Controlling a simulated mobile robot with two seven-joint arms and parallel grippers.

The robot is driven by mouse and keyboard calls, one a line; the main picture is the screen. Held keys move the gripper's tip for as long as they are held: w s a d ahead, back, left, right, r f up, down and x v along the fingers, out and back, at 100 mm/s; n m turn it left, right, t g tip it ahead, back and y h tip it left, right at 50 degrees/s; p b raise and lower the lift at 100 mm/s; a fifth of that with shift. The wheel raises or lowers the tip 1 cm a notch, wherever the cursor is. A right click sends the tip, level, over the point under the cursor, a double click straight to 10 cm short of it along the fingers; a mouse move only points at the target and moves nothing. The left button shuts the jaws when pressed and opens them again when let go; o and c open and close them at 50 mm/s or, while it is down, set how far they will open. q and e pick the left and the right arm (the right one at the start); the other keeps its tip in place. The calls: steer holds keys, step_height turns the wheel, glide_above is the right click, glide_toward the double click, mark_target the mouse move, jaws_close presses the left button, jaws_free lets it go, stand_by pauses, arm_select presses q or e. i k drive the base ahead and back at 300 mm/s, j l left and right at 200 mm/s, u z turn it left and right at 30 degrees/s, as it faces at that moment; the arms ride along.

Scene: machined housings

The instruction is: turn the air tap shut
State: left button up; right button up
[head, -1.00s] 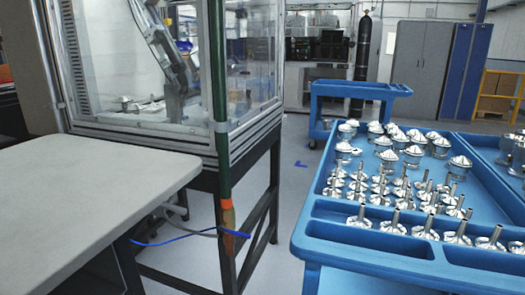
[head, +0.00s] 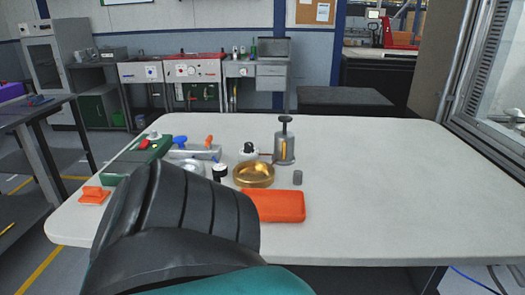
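On the white table stands a grey block (head: 196,153) with a blue handle (head: 180,142) and an orange handle (head: 209,141) on top. These look like tap levers, but I cannot tell which one is the air tap or how far either is turned. A large black ribbed arm part of mine rises from the bottom in front of the table's left half. It hides things near the block's front. Neither of my grippers shows in the head view.
The white table (head: 380,190) is clear on its right half. Near the block are a green case (head: 137,160), a brass bowl (head: 253,174), an orange tray (head: 275,206), a grey pump-like canister (head: 284,148), a small grey cylinder (head: 297,177) and an orange piece (head: 94,195).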

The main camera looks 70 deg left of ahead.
mark_target(208, 142)
steer(key=u, duration=2.75)
